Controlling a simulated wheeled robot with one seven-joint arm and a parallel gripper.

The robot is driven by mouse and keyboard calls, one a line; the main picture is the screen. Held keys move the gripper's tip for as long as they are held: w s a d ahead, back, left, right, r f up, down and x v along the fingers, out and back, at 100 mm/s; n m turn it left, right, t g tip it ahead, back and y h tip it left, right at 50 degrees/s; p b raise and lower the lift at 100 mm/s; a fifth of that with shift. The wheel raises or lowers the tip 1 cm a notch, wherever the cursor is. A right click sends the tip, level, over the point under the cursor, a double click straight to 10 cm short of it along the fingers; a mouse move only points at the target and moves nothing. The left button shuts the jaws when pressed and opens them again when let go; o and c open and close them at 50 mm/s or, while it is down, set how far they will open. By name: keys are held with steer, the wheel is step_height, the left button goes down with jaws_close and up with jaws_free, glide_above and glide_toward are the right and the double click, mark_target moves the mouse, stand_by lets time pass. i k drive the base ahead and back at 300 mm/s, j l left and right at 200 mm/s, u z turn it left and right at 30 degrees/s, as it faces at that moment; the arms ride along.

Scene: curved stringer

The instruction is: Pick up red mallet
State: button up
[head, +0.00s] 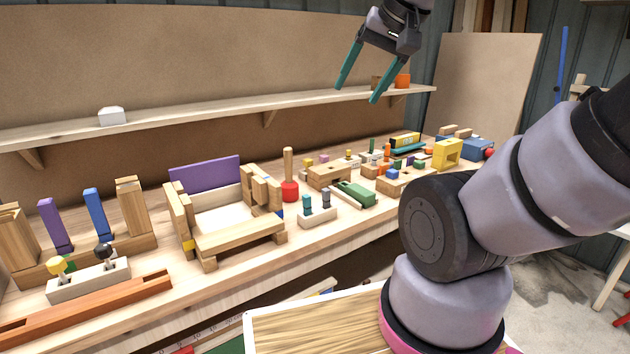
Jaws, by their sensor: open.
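The red mallet (289,191) stands upright on the wooden workbench (375,215), its red head down and its pale wooden handle pointing up. It is just right of a small wooden bed-like frame with a purple back panel. My gripper (359,92) is high above the bench, in front of the wall shelf in the picture, up and to the right of the mallet. Its two teal fingers are spread apart and point down, with nothing between them. It is well clear of the mallet.
The wooden frame (238,235) stands close left of the mallet. A small block with teal and grey pegs (317,215) and a green toy (354,192) are close right. A shelf (230,110) runs along the wall behind. Several toys crowd the bench's right end.

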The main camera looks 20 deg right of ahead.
mark_target(289, 188)
steer(key=u, duration=1.4)
steer(key=i+l+z, duration=0.15)
steer(key=z, duration=0.3)
steer(key=i+l+z, duration=0.15)
steer(key=z, duration=0.3)
steer(key=i+l+z, duration=0.15)
steer(key=z, duration=0.3)
